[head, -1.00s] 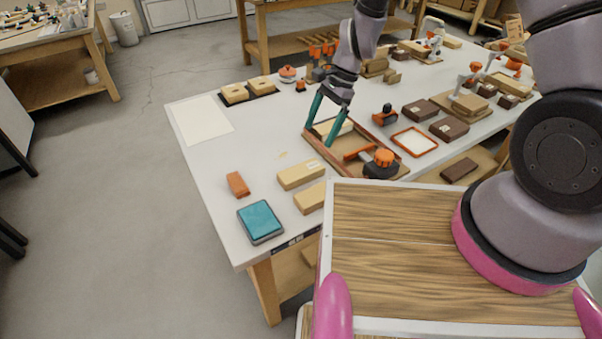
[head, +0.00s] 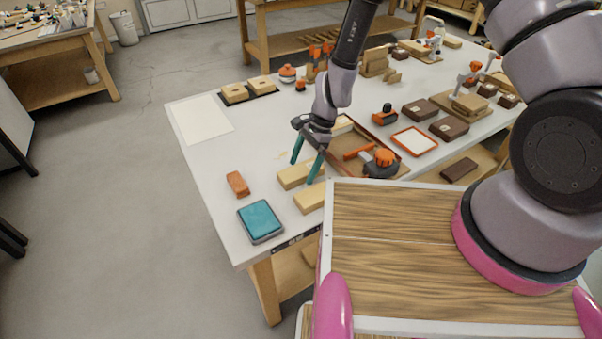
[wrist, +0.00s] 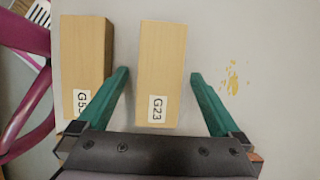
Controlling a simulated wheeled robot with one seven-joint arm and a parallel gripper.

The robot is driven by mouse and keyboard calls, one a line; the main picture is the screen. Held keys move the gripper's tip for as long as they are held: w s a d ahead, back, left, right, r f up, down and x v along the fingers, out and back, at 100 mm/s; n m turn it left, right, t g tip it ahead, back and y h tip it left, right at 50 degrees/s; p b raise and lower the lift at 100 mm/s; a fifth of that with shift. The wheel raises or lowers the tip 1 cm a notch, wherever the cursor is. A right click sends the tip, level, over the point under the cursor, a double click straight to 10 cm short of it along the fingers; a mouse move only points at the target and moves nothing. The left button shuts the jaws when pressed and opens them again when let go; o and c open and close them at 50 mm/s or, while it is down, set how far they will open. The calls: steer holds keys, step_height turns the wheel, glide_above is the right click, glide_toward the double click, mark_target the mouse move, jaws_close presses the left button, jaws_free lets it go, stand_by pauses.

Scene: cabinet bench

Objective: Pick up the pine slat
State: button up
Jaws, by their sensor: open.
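Two pale pine-coloured slats lie side by side on the white bench. The one labelled G23 (wrist: 161,65) is the farther slat in the head view (head: 293,177). The other (wrist: 85,60), with a partly hidden G5 label, is the nearer one (head: 309,198). Which of them the task means, I cannot tell. My gripper (head: 302,172) is open and empty, pointing down over the G23 slat. In the wrist view its teal fingers (wrist: 159,76) lie on either side of that slat, the left one in the gap between the slats. Contact is not visible.
An orange-brown block (head: 238,184) and a teal-topped box (head: 260,221) lie left of the slats. A wooden tray (head: 343,165) with an orange-and-dark tool (head: 382,163) stands close on the right. A small amber stain (wrist: 233,78) marks the bench.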

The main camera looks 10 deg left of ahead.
steer(key=shift+f, duration=0.1)
steer(key=shift+c, duration=0.3)
steer(key=c, duration=1.4)
